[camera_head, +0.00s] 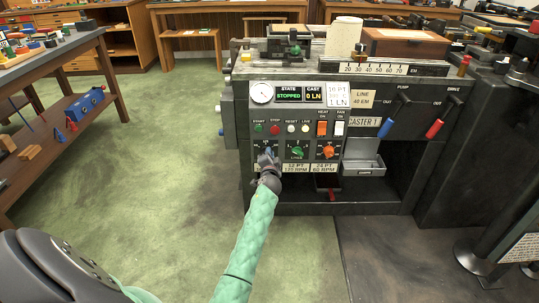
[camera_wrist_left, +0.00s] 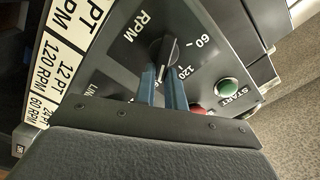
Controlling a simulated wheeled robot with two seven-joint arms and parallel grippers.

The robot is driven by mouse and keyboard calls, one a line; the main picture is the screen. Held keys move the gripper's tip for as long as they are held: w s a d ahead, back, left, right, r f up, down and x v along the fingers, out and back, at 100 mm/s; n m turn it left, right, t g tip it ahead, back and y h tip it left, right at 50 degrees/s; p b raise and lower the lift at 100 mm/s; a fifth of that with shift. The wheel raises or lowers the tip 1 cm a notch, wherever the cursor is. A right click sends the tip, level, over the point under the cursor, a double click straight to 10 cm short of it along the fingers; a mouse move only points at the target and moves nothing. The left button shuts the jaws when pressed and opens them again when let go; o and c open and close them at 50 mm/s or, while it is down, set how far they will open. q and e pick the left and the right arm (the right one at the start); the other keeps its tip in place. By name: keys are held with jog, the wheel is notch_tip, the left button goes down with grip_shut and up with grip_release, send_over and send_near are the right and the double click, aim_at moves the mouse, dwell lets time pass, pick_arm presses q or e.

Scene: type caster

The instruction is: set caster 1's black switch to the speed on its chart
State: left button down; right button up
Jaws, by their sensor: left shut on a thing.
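Caster 1's front panel (camera_head: 297,125) faces me in the head view. My left gripper (camera_head: 267,155) is at the panel's lower left. In the left wrist view its two blue fingers (camera_wrist_left: 166,85) are shut on the black switch (camera_wrist_left: 163,48), one on each side. The dial around it reads RPM, with 60 and 120 legible and another mark hidden by the fingers. The switch's exact pointing is unclear. The white speed chart (camera_head: 297,168) is just below; in the left wrist view the chart (camera_wrist_left: 68,50) reads 12 PT 120 RPM and 24 PT 60 RPM.
A green knob (camera_head: 297,152) and an orange knob (camera_head: 329,151) sit right of my gripper. Green START (camera_wrist_left: 227,88) and red STOP (camera_wrist_left: 200,110) buttons are close to my fingers. The display (camera_head: 289,95) reads STOPPED. A grey tray (camera_head: 363,168) juts out at right.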

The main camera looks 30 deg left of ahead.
pick_arm(q)
jog(key=shift+f, duration=0.1)
pick_arm(e)
jog(key=shift+w, duration=0.2)
pick_arm(q)
jog(key=c, duration=1.5)
grip_release()
jog(key=shift+o, duration=0.2)
pick_arm(e)
jog(key=shift+w+r, duration=0.15)
jog(key=shift+w, duration=0.2)
jog(key=shift+s, duration=0.1)
